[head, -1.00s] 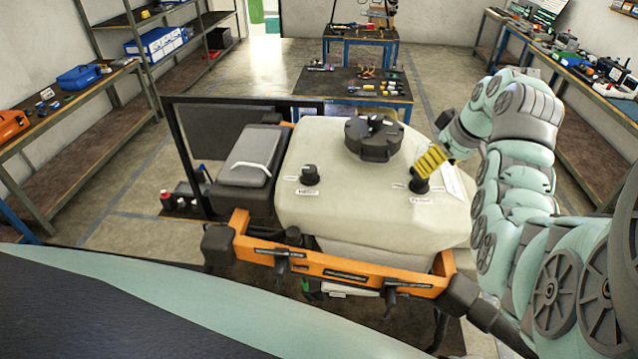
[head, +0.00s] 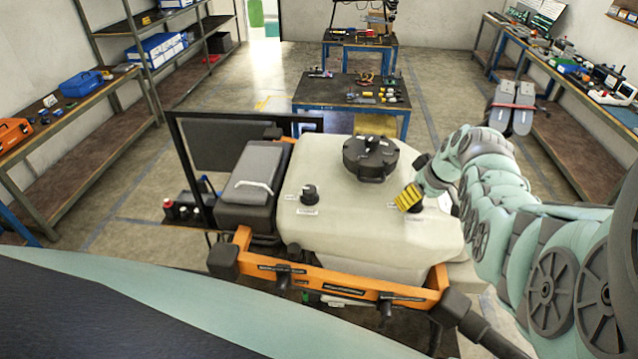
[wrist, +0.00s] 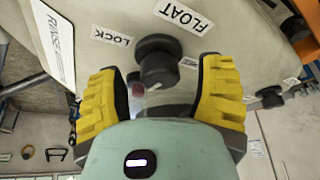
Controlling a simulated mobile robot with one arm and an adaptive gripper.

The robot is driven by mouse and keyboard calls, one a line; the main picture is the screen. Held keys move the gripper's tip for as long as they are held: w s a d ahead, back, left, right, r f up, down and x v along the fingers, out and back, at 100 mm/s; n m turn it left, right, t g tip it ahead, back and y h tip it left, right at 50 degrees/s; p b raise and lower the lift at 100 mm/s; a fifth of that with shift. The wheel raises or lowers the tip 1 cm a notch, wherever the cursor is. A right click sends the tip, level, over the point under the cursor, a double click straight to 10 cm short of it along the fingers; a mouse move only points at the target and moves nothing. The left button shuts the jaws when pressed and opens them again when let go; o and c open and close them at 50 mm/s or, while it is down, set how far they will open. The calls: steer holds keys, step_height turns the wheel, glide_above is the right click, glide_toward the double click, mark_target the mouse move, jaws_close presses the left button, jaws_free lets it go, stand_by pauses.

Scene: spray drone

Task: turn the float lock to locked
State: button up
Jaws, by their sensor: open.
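The float knob (wrist: 157,62) is a round black knob on the cream tank (head: 330,228), with a large FLOAT label (wrist: 185,15) beside it. A LOCK label (wrist: 112,37) lies to its upper left in the wrist view, and a small white label to its right. Which way the knob points is unclear. My gripper (wrist: 161,72) is open, its yellow fingers on either side of the knob's near part; contact cannot be told. In the head view my gripper (head: 408,197) partly covers the knob (head: 415,208).
A second black knob (head: 309,193) stands at the tank's left, and a large black cap (head: 370,158) rises behind. An orange bar (head: 335,280) crosses the front. A black battery-like box (head: 252,180) sits left of the tank.

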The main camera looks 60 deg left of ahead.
steer(key=shift+s+a+f, duration=0.1)
steer(key=shift+f, duration=0.1)
stand_by(0.3)
jaws_close()
stand_by(0.4)
